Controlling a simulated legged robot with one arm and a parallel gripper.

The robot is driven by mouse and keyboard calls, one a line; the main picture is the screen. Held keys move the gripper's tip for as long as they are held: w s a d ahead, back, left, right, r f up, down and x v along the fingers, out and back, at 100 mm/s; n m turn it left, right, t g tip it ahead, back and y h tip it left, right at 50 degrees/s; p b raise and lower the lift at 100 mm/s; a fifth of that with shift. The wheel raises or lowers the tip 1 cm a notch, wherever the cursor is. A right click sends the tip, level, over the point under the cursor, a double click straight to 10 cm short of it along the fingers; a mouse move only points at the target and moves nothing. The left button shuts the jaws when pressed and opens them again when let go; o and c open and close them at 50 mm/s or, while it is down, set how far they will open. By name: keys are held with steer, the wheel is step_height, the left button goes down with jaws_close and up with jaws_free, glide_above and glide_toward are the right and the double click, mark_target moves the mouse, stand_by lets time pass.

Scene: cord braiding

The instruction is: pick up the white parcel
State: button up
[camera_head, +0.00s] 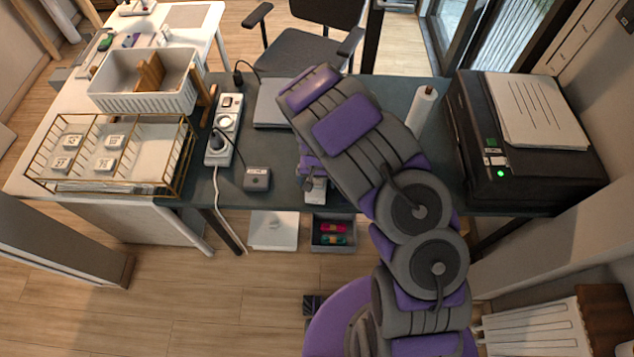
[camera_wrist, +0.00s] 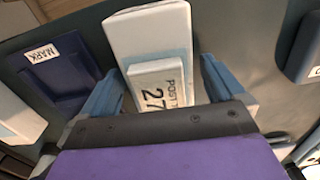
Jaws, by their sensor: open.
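The white parcel (camera_wrist: 155,88), a small block marked "POST" and "27", shows between the two blue-grey fingers of my gripper (camera_wrist: 157,84) in the wrist view. The fingers are apart, one on each side of it, and I see no clear contact. A larger white piece with a pale blue band (camera_wrist: 148,32) lies directly behind the block; I cannot tell whether they are joined. In the head view my gripper (camera_head: 312,172) is low over the front of the dark desk, with a small white shape (camera_head: 316,190) under it. My arm hides much of the desk there.
A dark blue item labelled "MARK" (camera_wrist: 62,82) lies left of my gripper. A power strip (camera_head: 222,135) and black adapter (camera_head: 257,180) with cords are left on the desk (camera_head: 240,203). A black printer (camera_head: 500,165) stands right, a wire basket (camera_head: 110,155) left.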

steer(key=shift+a, duration=0.15)
steer(key=shift+c, duration=0.8)
steer(key=c, duration=0.9)
steer(key=shift+r, duration=0.2)
